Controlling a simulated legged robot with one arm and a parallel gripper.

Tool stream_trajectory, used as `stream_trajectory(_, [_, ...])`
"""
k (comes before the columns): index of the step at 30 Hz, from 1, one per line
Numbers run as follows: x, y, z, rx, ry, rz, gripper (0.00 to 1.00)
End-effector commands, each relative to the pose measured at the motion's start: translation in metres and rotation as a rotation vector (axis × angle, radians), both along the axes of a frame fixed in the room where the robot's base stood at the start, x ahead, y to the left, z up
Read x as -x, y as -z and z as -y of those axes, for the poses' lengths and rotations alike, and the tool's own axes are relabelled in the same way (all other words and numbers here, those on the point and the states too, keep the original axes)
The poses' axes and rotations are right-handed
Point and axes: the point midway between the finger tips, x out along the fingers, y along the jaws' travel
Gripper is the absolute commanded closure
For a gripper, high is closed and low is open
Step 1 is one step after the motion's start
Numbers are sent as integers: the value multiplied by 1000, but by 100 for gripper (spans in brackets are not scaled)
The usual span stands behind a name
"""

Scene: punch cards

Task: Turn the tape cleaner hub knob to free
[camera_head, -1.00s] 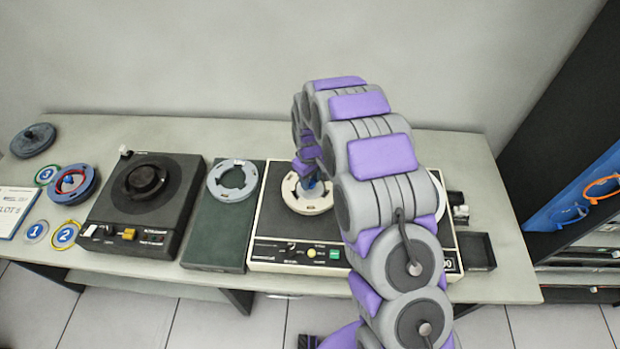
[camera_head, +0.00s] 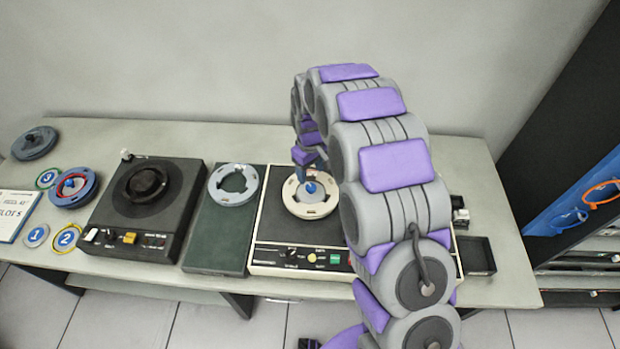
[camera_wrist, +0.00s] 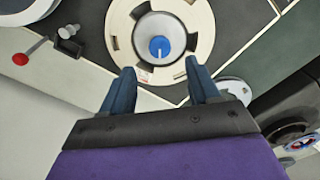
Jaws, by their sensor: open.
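The tape cleaner (camera_head: 262,232) is the cream-edged, dark-topped machine under my arm. A cream reel (camera_head: 310,208) sits on its left hub, with the blue hub knob (camera_head: 311,188) at its centre. In the wrist view the blue knob (camera_wrist: 160,47) carries a white pointer line and sits inside the reel's (camera_wrist: 200,22) open middle. My gripper (camera_wrist: 162,80) is open and empty, its two dark blue fingers apart on the near side of the knob, not around it. In the head view my gripper (camera_head: 306,170) is just behind and above the knob, partly hidden by my arm.
Left of the cleaner is a green mat (camera_head: 215,242) with a grey-white ring (camera_head: 233,184). Further left stands a dark machine (camera_head: 148,205) with a round hub. The cleaner's right part is hidden by my arm. A red-tipped lever (camera_wrist: 22,58) shows in the wrist view.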

Motion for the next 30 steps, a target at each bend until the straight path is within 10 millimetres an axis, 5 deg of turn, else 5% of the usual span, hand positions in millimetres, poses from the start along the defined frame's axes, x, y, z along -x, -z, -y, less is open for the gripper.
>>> stream_trajectory(13, [-2, -91, -2, -1, 0, 4, 39])
stream_trajectory(30, [-1, -106, -2, 1, 0, -1, 39])
